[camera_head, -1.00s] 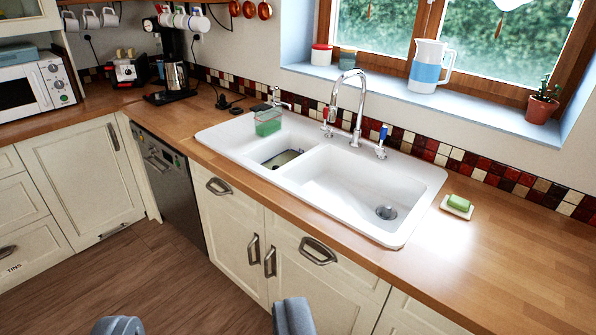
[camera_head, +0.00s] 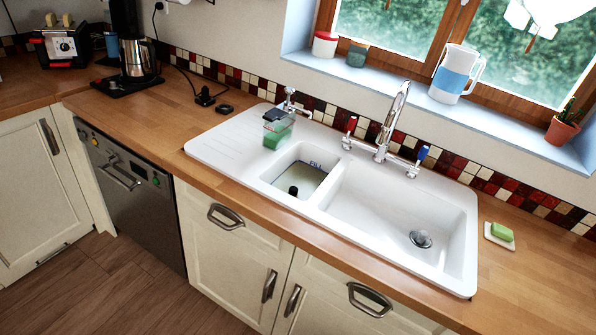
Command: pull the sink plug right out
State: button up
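The white double sink (camera_head: 215,152) is set in the wooden worktop. A small black plug (camera_head: 293,190) stands at the bottom of the smaller left basin (camera_head: 322,160). The floor of that basin looks greyish, perhaps under water, and blue lettering, seemingly "FILL", shows on its back wall. The larger right basin (camera_head: 375,215) is empty, with a round metal drain (camera_head: 420,239) and no plug visible in it. My gripper is out of the picture, so its opening and its place relative to the plug cannot be seen.
A chrome tap (camera_head: 392,120) with red and blue handles rises behind the basins. A clear caddy with a green sponge (camera_head: 277,133) stands at the left basin's back left. Green soap on a dish (camera_head: 500,232) lies to the right. The front worktop strip is clear.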

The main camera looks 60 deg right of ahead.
aim_at(251, 163)
jog(key=z, duration=0.2)
jog(key=i, duration=1.3)
jog(key=z, duration=0.85)
jog(key=i, duration=0.55)
jog(key=z, duration=0.25)
jog(key=k, duration=0.85)
jog(key=z, duration=0.15)
jog(key=i, duration=0.85)
jog(key=u, duration=0.05)
